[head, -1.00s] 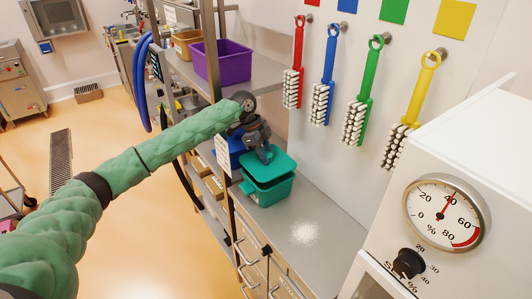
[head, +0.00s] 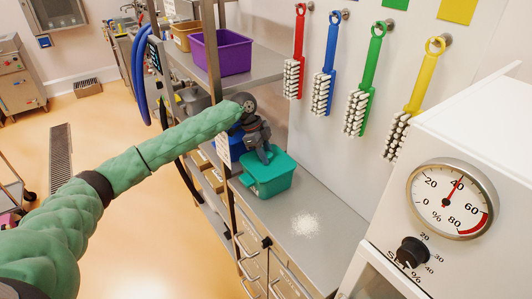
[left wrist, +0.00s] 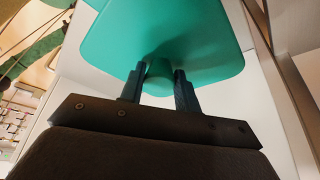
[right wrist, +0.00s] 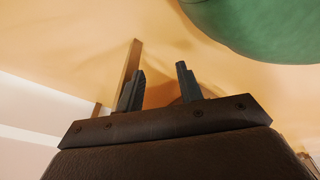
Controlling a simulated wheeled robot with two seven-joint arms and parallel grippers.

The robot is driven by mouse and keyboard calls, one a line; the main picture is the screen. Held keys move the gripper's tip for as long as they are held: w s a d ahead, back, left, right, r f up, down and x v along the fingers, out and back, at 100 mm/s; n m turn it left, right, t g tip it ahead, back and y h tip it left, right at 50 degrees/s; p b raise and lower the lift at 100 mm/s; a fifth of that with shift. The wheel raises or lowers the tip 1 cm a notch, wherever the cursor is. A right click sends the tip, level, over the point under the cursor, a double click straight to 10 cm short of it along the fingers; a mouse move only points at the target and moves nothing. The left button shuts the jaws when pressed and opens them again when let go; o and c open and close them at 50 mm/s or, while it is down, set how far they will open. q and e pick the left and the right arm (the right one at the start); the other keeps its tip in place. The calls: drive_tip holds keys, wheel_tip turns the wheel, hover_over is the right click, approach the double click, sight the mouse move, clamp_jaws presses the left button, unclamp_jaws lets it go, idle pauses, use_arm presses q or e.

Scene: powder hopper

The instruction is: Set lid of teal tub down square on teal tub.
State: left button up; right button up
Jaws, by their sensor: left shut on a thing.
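The teal lid (head: 278,163) lies at the rim of the teal tub (head: 273,186), with no clear gap showing between them. The tub stands upright on the grey bench. My left gripper (head: 264,154) is above the lid and shut on its handle. In the left wrist view the lid (left wrist: 165,35) fills the top, and my left fingers (left wrist: 160,88) are on either side of its teal grip. Whether the lid's far edge sits fully down is hidden. My right gripper (right wrist: 158,88) shows only in the right wrist view, with its fingers apart and nothing between them.
A blue bin (head: 229,148) stands just behind and left of the tub, beside the rack post. White powder (head: 305,224) lies on the bench in front. A white machine with a dial (head: 452,200) is at right. Brushes hang on the wall behind.

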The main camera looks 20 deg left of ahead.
drive_tip(key=shift+s+a, duration=0.1)
use_arm(q)
drive_tip(key=o, duration=1.1)
drive_tip(key=shift+c, duration=0.2)
use_arm(e)
drive_tip(key=shift+a+f, duration=0.1)
drive_tip(key=shift+a, duration=0.1)
use_arm(q)
drive_tip(key=shift+r+p, duration=0.35)
drive_tip(key=shift+r, duration=0.1)
wheel_tip(320, 180, up, 4)
drive_tip(key=p, duration=0.2)
drive_tip(key=shift+f+p, duration=0.1)
drive_tip(key=shift+p, duration=0.3)
drive_tip(key=s+d+r+p, duration=0.3)
drive_tip(key=d+r+p, duration=0.2)
drive_tip(key=d, duration=0.6)
drive_tip(key=shift+d+r+p, duration=0.15)
drive_tip(key=shift+r+p, duration=0.15)
drive_tip(key=shift+r, duration=0.3)
use_arm(e)
drive_tip(key=s+d+r, duration=0.1)
drive_tip(key=s, duration=0.5)
drive_tip(key=s+d+r+g, duration=0.1)
drive_tip(key=s+d, duration=0.1)
drive_tip(key=s, duration=0.5)
drive_tip(key=shift+s+r, duration=0.3)
drive_tip(key=shift+r, duration=0.05)
